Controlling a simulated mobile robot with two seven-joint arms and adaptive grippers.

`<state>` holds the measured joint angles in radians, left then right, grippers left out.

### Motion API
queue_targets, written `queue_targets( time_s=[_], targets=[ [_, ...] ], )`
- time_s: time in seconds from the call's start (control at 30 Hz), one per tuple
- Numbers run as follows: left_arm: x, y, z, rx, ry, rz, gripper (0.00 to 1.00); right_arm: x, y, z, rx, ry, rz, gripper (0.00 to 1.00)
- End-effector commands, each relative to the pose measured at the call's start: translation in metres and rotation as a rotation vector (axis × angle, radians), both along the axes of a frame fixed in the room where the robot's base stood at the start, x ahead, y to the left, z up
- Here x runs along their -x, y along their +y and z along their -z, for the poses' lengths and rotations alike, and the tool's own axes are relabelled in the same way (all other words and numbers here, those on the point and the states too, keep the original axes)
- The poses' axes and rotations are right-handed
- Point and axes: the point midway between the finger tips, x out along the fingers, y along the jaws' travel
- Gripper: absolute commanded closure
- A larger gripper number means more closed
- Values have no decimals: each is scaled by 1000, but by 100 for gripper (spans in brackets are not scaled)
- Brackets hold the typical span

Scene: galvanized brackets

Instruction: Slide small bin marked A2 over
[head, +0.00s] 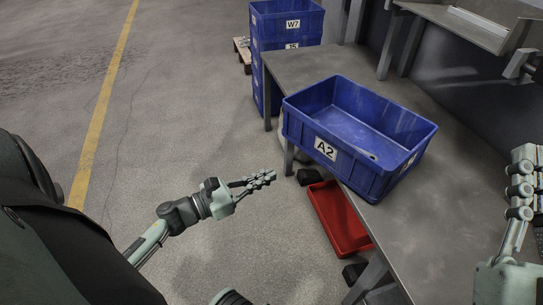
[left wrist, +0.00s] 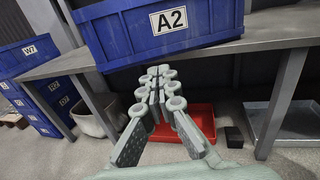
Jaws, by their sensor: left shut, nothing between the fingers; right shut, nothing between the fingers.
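The blue bin marked A2 (head: 360,130) stands on the grey table (head: 440,215) in the head view, at the table's front left edge. Its A2 label faces my left gripper. The bin also fills the top of the left wrist view (left wrist: 115,35). Inside it, the floor looks nearly bare, with a small light mark near the front right. My left gripper (head: 264,179) is shut and empty, in front of the table edge and to the left of the bin, not touching it. It shows in the left wrist view (left wrist: 160,80) below the label.
Blue bins with labels such as W7 (head: 291,25) are stacked on the floor beyond the table. A red tray (head: 335,222) lies on the floor under the table edge. A shelf (head: 465,22) stands at the back right. The tabletop right of the bin is clear.

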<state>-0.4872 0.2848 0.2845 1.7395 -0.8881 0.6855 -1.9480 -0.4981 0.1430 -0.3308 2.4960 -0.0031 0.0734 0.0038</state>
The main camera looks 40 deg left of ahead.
Motion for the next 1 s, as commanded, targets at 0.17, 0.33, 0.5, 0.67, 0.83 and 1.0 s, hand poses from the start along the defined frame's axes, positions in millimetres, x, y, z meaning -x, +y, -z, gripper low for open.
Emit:
queue_targets(
  time_s=[0.17,0.33,0.5,0.67,0.83,1.0],
  targets=[
    [-37,-16,-2,3,-3,0,100,-1,1,2,5,15,-1,100],
    [-69,-31,-2,3,-3,0,100,-1,1,4,10,27,-2,100],
    [-93,-42,-2,5,-2,0,100,-2,2,5,13,39,-3,100],
    [-104,-48,-1,5,-1,-1,100,-2,2,6,15,47,-4,100],
    [-107,-49,-1,5,0,-1,100,-2,2,6,16,48,-4,100],
    [-107,-49,-1,5,0,-1,100,-2,2,7,16,48,-4,100]
  ],
)
